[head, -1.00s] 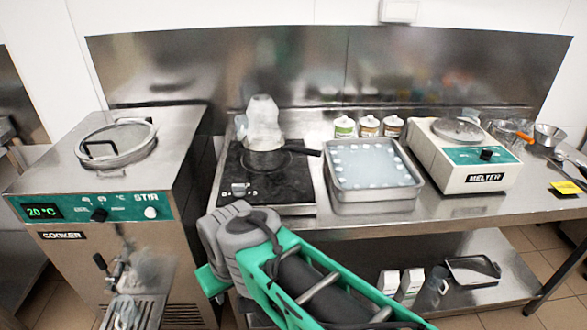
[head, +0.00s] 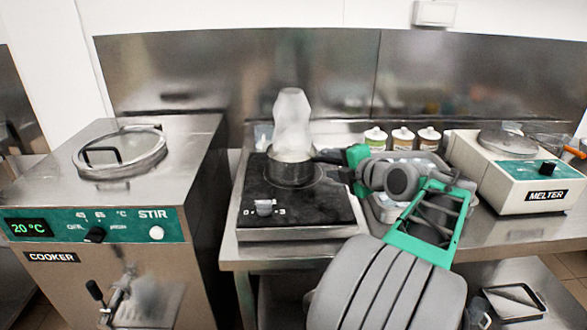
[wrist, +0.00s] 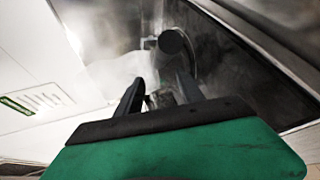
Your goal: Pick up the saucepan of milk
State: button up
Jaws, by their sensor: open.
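The dark saucepan (head: 290,172) stands upright on the black hob, with pale steam rising from it. The milk inside cannot be made out. Its handle points right and is mostly hidden by my gripper (head: 338,158), which is at the handle's side of the pan. In the wrist view my gripper (wrist: 159,96) is open, with its two dark fingers apart. A small blurred shape shows between them, and I cannot tell whether it is the handle. A dark round shape lies just beyond the fingertips, amid pale haze.
The hob (head: 300,222) has a knob in front. The cooker (head: 90,215) stands left. My arm covers much of the metal tray (head: 380,208). Several lidded jars (head: 402,138) stand behind it, and the melter (head: 520,172) is right. A steel splashback (head: 230,85) rises behind the counter.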

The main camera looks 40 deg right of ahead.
aim_at(318, 160)
jog(key=p+x, duration=0.1)
jog(key=x, duration=0.5)
jog(key=shift+w+d+f, duration=0.15)
jog(key=shift+w+d, duration=0.05)
jog(key=shift+c, duration=0.4)
grip_shut()
dwell(0.6)
jog(key=shift+w, duration=0.1)
